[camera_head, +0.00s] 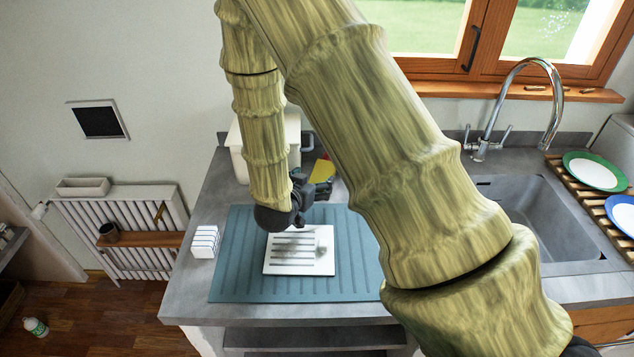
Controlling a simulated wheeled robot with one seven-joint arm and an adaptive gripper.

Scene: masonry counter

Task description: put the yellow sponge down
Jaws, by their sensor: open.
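The yellow sponge (322,170) shows as a small yellow patch just behind and above my gripper, near the back of the counter. Part of it is hidden by the gripper. My gripper (322,188) is dark and open, over the back part of the blue-grey ribbed mat (231,271). Its fingers point to the right, close to the sponge. I cannot tell whether they touch it, or what exactly the sponge rests on.
A white slotted board (290,267) with a dark smudge lies on the mat. A white ribbed block (205,242) stands left of the mat. A white container (240,160) stands behind. The sink (535,215), tap (552,100) and plate rack (585,203) are right. My arm hides the middle.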

